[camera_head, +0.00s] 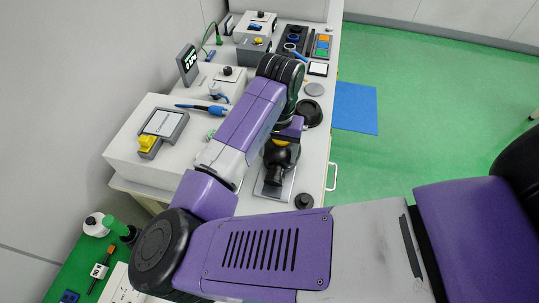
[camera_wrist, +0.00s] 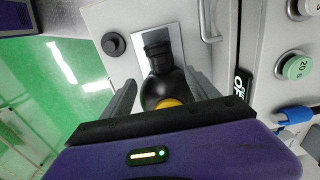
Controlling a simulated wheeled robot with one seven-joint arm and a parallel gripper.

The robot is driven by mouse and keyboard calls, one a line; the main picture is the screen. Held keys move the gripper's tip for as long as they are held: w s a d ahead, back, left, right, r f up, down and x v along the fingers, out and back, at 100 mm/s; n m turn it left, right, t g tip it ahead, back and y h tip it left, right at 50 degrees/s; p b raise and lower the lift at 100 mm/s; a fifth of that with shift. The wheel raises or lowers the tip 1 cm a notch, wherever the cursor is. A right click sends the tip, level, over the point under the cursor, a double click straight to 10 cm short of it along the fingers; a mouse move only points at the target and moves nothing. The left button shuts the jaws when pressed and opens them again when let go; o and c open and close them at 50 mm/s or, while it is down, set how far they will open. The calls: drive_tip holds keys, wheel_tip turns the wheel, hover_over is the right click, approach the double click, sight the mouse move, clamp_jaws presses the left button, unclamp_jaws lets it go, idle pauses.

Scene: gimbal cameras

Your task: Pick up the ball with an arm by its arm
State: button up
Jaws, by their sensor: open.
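The ball with an arm is a black round body with a thick ribbed black neck and a yellow disc. It stands on a light plate on the bench, seen in the head view (camera_head: 273,178) and in the wrist view (camera_wrist: 160,64). My gripper (camera_wrist: 163,84) is open, with one grey finger on each side of the black ball. I cannot tell whether the fingers touch it. The ball's near side is partly hidden by my gripper's purple body in the wrist view. In the head view my arm reaches over the bench and hides the fingertips.
A small black knob (camera_head: 304,201) stands on the bench near the plate. A black round piece (camera_head: 309,113) and a grey disc (camera_head: 314,89) lie farther back. A white box (camera_head: 130,150) carries a grey device with a yellow part. A drawer handle (camera_head: 332,176) sticks out at the bench's right side.

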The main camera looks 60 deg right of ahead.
sight(277, 165)
drive_tip(key=shift+w+a+f, duration=0.1)
drive_tip(key=shift+w+f, duration=0.1)
drive_tip(key=shift+w, duration=0.15)
drive_tip(key=shift+f, duration=0.35)
drive_tip(key=shift+s+d+f+p, duration=0.15)
drive_tip(key=shift+f+p, duration=0.25)
drive_tip(key=shift+f, duration=1.3)
drive_tip(key=shift+d+f+p, duration=0.15)
drive_tip(key=shift+f+p, duration=0.25)
drive_tip(key=shift+f, duration=1.25)
clamp_jaws()
